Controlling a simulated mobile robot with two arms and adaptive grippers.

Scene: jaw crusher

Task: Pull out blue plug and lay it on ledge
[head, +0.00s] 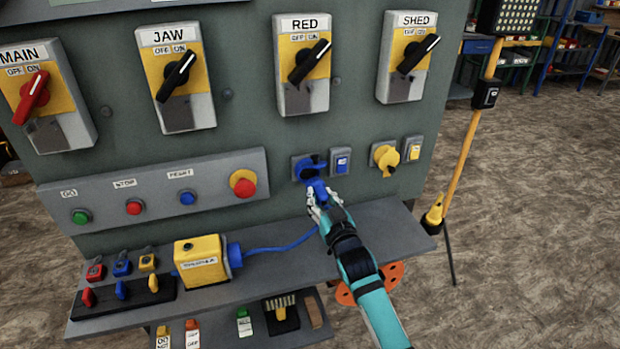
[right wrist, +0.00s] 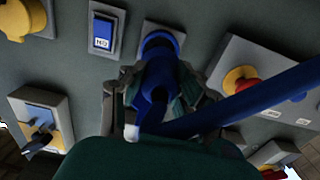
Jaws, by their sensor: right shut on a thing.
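The blue plug (head: 318,189) is at the blue socket (head: 309,167) on the grey-green panel. My right gripper (head: 325,203) is shut on the plug. In the right wrist view the plug (right wrist: 160,78) lies between the fingers, lined up with the round blue socket (right wrist: 160,42). I cannot tell how far the plug sits in the socket. A blue cable (head: 280,249) runs from the plug to a yellow box (head: 201,262) on the ledge. The grey ledge (head: 390,228) juts out below the socket. My left gripper is not in view.
A blue switch (head: 341,161) and a yellow socket (head: 384,156) sit right of the blue socket. A button panel with a red stop knob (head: 243,183) is on the left. The ledge's right part is mostly bare.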

